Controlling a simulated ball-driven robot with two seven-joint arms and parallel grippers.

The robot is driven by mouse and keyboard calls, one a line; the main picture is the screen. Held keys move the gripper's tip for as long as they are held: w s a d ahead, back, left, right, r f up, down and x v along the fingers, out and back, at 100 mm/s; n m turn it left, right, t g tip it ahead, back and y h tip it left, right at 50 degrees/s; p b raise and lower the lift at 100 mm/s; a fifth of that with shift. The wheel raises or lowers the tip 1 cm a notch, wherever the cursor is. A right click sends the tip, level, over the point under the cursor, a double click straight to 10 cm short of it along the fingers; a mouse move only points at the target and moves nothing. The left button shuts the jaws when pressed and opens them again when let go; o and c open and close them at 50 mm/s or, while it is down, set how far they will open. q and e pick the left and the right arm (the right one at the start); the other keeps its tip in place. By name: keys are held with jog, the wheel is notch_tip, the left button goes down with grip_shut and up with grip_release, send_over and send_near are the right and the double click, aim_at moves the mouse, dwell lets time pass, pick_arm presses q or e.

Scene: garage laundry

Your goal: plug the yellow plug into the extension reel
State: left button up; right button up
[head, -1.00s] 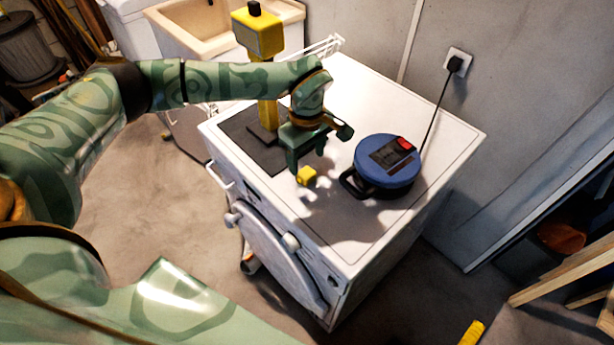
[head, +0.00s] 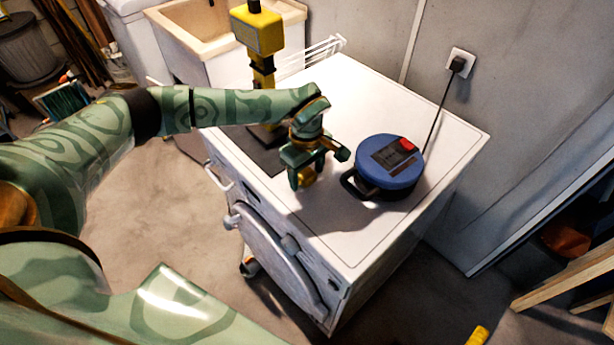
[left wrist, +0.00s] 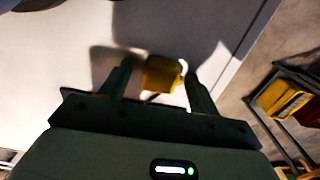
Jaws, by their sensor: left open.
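The yellow plug (head: 307,178) lies on the white machine top, partly hidden by my left gripper in the head view. My left gripper (head: 316,178) is open and low over the plug. In the left wrist view the yellow plug (left wrist: 161,74) shows between the two open fingers (left wrist: 155,90), with a gap beside each finger. The blue extension reel (head: 390,163) sits to the right of the gripper on the same top. It has a dark panel and a red part on its upper face. My right gripper is not in view.
The white machine (head: 400,225) carries everything. A yellow stand (head: 258,40) rises behind my left forearm from a dark mat. A cord runs from the reel to a wall socket (head: 458,63). A white rack (head: 315,50) stands at the back. The top's front right is clear.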

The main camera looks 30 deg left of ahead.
aim_at(306, 173)
pick_arm(q)
jog(key=c, duration=1)
jog(key=shift+r, duration=0.15)
jog(key=shift+r, duration=0.3)
notch_tip(306, 173, up, 2)
jog(key=shift+r+p, duration=0.15)
jog(key=shift+p, duration=0.25)
jog(key=s+a+r+p, duration=0.3)
jog(key=s+a+r, duration=0.1)
jog(key=s+r, duration=0.6)
jog(key=s, duration=0.3)
jog(key=shift+s+p, duration=0.25)
jog(key=shift+p, duration=0.1)
